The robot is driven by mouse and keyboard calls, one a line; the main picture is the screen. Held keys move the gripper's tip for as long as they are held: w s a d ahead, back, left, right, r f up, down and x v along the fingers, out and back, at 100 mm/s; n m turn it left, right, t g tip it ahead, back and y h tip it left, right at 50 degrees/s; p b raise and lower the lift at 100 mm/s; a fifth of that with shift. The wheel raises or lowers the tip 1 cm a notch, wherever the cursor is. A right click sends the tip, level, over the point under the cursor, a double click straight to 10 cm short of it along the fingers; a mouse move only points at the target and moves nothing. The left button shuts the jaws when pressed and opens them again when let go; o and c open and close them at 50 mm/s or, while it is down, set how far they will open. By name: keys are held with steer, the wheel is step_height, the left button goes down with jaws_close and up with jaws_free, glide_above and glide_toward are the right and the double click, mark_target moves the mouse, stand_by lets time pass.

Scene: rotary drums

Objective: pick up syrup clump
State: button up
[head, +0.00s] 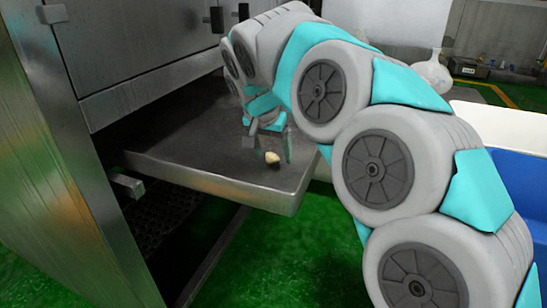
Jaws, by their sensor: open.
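The syrup clump (272,158) is a small pale cream lump on the dark metal tray (200,180) that juts out of the cabinet. It lies toward the tray's front right part. My gripper (270,155) is over the tray, pointing down, with its fingers apart around or just behind the clump. I cannot tell whether the fingers touch it. My teal and white arm reaches in from the right and hides the back right of the tray.
A steel cabinet (50,150) with drawer fronts stands on the left, close above the tray's back. The tray has a raised rim. A blue bin (510,180) with a white edge is at the right. Open green floor (290,260) lies in front.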

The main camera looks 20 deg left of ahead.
jaws_close()
stand_by(0.6)
